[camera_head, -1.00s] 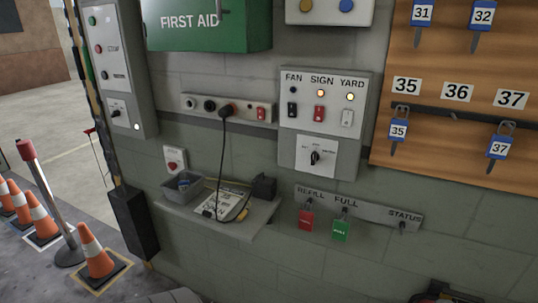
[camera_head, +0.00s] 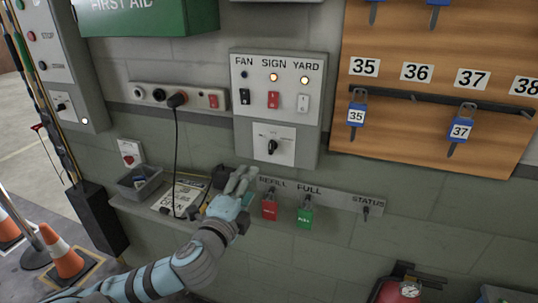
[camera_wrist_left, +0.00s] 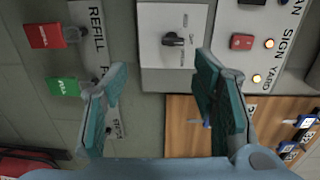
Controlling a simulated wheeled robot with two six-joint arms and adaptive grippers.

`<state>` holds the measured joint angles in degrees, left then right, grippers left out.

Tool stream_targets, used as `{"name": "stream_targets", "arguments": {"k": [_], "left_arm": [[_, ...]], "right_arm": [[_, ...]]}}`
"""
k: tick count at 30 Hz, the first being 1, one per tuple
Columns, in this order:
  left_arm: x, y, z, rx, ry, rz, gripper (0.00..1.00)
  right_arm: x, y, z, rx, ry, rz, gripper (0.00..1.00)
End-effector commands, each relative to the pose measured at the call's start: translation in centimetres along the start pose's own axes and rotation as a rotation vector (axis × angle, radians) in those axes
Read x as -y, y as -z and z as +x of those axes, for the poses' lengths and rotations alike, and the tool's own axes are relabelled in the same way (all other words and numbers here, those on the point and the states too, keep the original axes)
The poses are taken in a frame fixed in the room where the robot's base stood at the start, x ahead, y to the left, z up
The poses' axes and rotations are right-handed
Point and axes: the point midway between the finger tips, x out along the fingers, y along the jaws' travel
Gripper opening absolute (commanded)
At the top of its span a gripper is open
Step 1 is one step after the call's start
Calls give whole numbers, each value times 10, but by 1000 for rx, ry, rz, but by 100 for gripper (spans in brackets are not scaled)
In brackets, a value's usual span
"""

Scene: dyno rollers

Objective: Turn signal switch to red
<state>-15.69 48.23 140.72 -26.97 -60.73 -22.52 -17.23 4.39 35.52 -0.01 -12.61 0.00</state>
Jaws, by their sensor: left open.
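A black rotary knob (camera_head: 272,146) sits on a white plate on the lower part of the grey FAN/SIGN/YARD panel. Its small labels are too small to read. A second black rotary knob (camera_head: 62,106) is on the grey box at the far left; I cannot tell from lettering which is the signal switch. My left gripper (camera_head: 241,180) is open and empty, below and left of the panel knob. In the left wrist view, the knob (camera_wrist_left: 172,40) shows beyond and between the spread fingers of the left gripper (camera_wrist_left: 161,66), not touched. My right gripper is not in view.
A shelf with a grey bin (camera_head: 140,184) and a clipboard (camera_head: 180,194) is below left. The REFILL/FULL rail holds a red tag (camera_head: 269,209) and a green tag (camera_head: 305,219) close to my gripper. A key board (camera_head: 440,140) is at right.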

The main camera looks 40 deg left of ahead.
Motion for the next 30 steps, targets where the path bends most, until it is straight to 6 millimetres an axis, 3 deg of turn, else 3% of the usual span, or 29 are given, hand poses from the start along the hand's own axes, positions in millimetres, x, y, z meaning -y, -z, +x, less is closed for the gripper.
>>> {"name": "stream_targets", "arguments": {"k": [2, 5, 7, 15, 18, 23, 30], "left_arm": [[15, 6, -3, -14, 34, 14, 53], [17, 7, 10, -15, 42, 15, 53], [17, 7, 26, -15, 41, 11, 53], [23, 10, 105, -17, 37, 7, 53], [23, 10, 123, -19, 37, 9, 53], [22, 11, 136, -20, 35, 10, 53], [22, 11, 137, -20, 35, 11, 52]], "right_arm": [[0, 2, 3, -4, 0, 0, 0], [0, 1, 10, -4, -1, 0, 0], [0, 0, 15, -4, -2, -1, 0], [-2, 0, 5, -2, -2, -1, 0], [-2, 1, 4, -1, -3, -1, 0], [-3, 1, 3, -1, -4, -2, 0], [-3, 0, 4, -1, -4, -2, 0]]}}
